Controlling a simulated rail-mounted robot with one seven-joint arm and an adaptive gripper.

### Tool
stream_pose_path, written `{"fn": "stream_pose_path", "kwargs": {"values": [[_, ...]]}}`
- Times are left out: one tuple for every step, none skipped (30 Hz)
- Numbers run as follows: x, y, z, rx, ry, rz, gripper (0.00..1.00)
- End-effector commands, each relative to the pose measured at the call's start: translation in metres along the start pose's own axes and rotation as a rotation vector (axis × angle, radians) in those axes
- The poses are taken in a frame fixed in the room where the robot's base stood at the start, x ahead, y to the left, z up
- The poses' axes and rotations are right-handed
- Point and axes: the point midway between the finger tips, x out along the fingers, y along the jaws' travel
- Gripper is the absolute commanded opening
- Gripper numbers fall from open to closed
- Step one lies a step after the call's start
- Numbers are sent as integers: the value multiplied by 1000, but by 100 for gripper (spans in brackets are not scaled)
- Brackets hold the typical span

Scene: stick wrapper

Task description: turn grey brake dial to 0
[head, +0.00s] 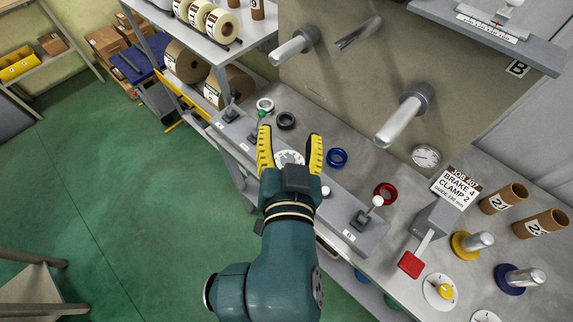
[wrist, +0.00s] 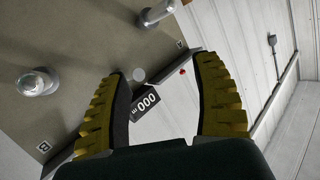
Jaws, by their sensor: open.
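A white dial face with dark marks (head: 290,157) shows on the grey control strip between my gripper's fingers in the head view. The gripper hides its lower part, and I cannot make out its knob or setting, nor tell whether it is the grey brake dial. My gripper (head: 290,139) is open with its yellow fingers apart and nothing between them; I cannot tell whether it touches anything. In the wrist view my gripper (wrist: 161,68) also shows open and empty, facing the machine panel and a dark counter reading 000 (wrist: 146,105).
A white dial with a yellow knob (head: 440,291) sits at the lower right, near a red-ended lever (head: 411,264). A job sign (head: 458,188) reads BRAKE 4, CLAMP 2. White-knobbed (head: 377,201) and green-knobbed (head: 261,114) levers flank my gripper. Metal spindles (head: 402,120) project above the bench.

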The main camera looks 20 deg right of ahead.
Motion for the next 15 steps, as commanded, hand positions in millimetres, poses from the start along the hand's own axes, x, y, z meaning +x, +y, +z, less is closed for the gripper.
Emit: {"fn": "stream_pose_path", "kwargs": {"values": [[5, 12, 53, -36, -54, 41, 66], [6, 18, 77, -60, -82, 65, 66], [6, 25, 108, -100, -118, 91, 66], [5, 29, 130, -133, -144, 104, 66], [3, 32, 150, -162, -166, 110, 66], [1, 35, 173, -189, -194, 109, 66], [-1, 35, 184, -200, -207, 102, 66], [-3, 35, 190, -206, -215, 97, 66], [-5, 35, 196, -213, -222, 93, 66], [-4, 33, 196, -213, -222, 90, 66], [-3, 32, 196, -213, -221, 88, 66], [-1, 32, 192, -212, -220, 90, 66], [2, 33, 192, -212, -221, 91, 66], [5, 33, 193, -212, -221, 91, 66], [12, 34, 195, -211, -222, 92, 66]]}}
